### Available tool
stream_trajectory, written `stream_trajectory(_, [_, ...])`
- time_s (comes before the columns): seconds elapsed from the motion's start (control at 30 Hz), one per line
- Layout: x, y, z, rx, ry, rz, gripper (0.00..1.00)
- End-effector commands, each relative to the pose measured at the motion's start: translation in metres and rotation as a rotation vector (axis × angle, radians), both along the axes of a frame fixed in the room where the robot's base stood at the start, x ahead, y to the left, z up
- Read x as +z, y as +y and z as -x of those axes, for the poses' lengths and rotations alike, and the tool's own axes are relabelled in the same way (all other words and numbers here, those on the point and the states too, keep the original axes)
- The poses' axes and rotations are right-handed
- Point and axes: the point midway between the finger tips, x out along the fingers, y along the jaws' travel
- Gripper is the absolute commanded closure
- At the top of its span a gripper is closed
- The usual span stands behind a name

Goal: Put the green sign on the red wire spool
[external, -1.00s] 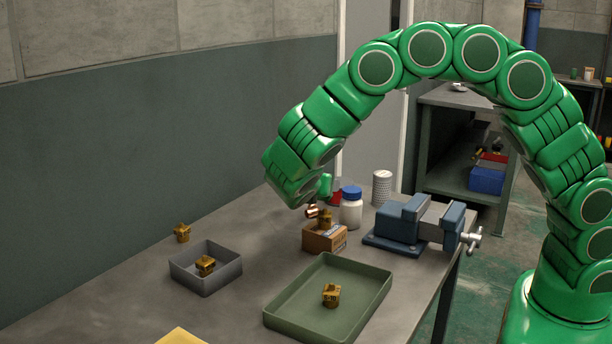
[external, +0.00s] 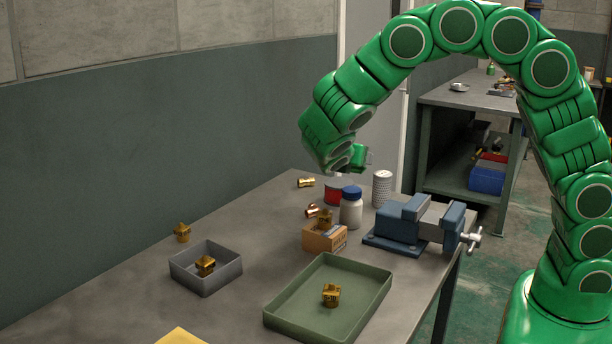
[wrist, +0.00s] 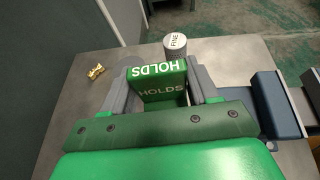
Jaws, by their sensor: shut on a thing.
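The green sign (wrist: 162,86), lettered HOLDS, is gripped between the two grey fingers of my gripper (wrist: 160,92) in the wrist view. In the external view the sign (external: 363,157) shows as a small green piece at my gripper (external: 352,160), in the air above the far part of the bench. The red wire spool (external: 333,194) stands on the bench below it, partly hidden behind the white bottle. The sign is apart from the spool in the external view. The spool is not visible in the wrist view, where the sign and gripper block the middle.
A blue-capped white bottle (external: 351,209) stands close to the spool, with a white can (external: 382,188) to its right. A blue vise (external: 412,224), a cardboard box (external: 324,238) and brass fittings (external: 306,182) are nearby. A grey bin (external: 206,283) and green tray (external: 350,310) are nearer.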

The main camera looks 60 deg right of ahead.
Motion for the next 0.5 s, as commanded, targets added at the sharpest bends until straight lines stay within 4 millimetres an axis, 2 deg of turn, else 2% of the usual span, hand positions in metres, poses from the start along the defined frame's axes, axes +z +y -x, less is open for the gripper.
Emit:
stream_trajectory(0.1, [0.009, -0.026, 0.005, -0.028, -0.002, 0.003, 0.71])
stream_trajectory(0.3, [0.021, -0.063, 0.017, -0.070, 0.002, 0.008, 0.71])
stream_trajectory(0.5, [0.028, -0.083, 0.024, -0.092, 0.001, 0.010, 0.71])
